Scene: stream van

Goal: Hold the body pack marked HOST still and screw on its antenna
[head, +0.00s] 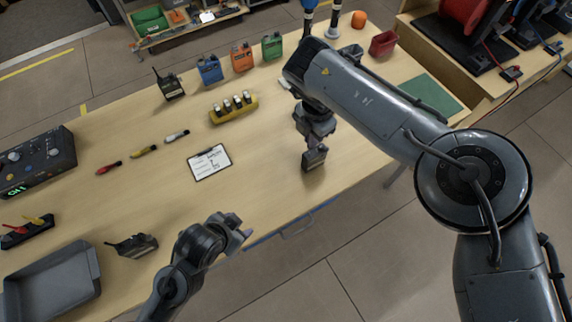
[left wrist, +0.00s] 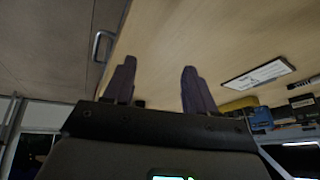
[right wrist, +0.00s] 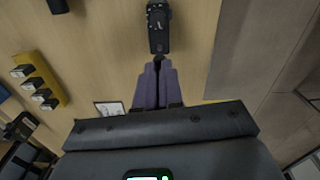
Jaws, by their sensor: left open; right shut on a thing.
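A dark body pack (head: 315,160) is at the table's near side, right of the clipboard; in the right wrist view it (right wrist: 158,30) lies straight beyond the fingertips. My right gripper (head: 314,145) is shut, its fingers nearly together (right wrist: 158,63), on a narrow dark end of this pack. I cannot tell whether that end is an antenna. No HOST marking is readable. My left gripper (head: 240,232) is open and empty over the near table edge; its spread fingers show in the left wrist view (left wrist: 158,85). Another dark pack with an antenna (head: 137,246) lies left of it.
A dark pack with an antenna (head: 170,88) and blue (head: 209,69), orange (head: 242,58) and green (head: 272,46) packs stand at the back. A yellow charger (head: 235,115), clipboard (head: 209,163), grey tray (head: 55,285) and mixer (head: 35,160) are around.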

